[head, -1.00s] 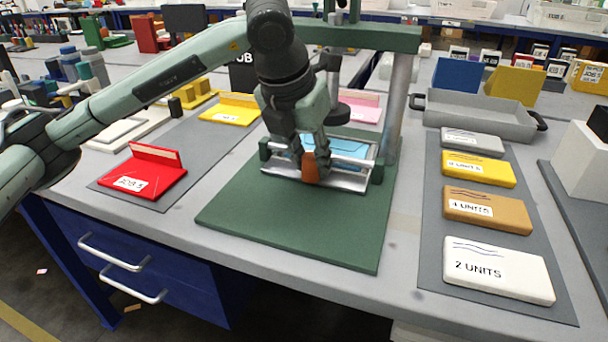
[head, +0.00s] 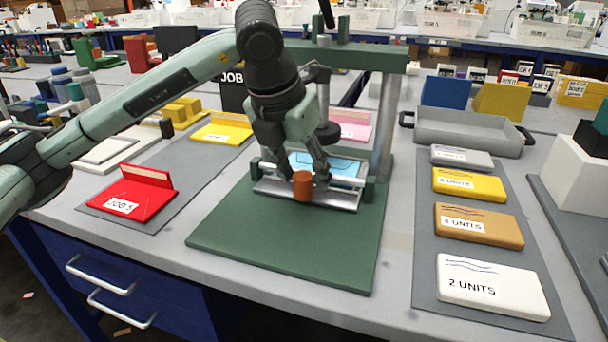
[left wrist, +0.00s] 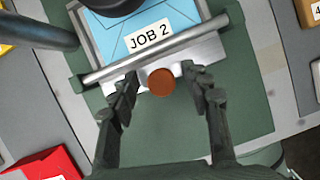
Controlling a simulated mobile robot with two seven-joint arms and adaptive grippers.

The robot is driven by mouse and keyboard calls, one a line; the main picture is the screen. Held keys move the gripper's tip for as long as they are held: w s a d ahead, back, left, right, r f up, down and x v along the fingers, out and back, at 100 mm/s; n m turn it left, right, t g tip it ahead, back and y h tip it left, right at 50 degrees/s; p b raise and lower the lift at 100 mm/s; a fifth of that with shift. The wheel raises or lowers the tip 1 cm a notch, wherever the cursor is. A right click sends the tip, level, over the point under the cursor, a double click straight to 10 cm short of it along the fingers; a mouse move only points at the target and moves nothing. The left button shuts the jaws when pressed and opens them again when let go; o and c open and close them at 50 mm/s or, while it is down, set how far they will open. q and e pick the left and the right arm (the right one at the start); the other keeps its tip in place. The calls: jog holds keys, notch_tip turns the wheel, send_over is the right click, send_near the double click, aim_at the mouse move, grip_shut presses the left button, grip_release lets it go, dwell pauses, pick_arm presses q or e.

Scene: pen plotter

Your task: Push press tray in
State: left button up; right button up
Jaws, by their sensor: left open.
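The press tray (head: 330,198) is a silver tray low between the green posts of the press. A round orange-brown knob (head: 302,185) stands at its front. A blue JOB 2 envelope (left wrist: 175,15) lies on the tray behind a silver bar (left wrist: 160,50). My left gripper (head: 300,176) is over the tray's front, pointing down. In the left wrist view, its fingers are spread on either side of the knob (left wrist: 161,82), with gaps visible on both sides. It is open and holds nothing. The dark press head hides the envelope's far part. My right gripper is not in view.
The green press base (head: 285,245) is clear in front of the tray. A red JOB 5 holder (head: 145,195) is at left. Several weight blocks, such as the white 2 UNITS one (head: 492,288), lie on a grey mat at right. A grey handled tray (head: 468,135) is behind them.

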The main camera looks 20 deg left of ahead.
pick_arm(q)
jog(key=d+v, duration=0.1)
jog(key=v, duration=0.9)
jog(key=shift+s+a+r, duration=0.2)
jog(key=shift+a+r, duration=0.2)
jog(key=shift+a, duration=0.1)
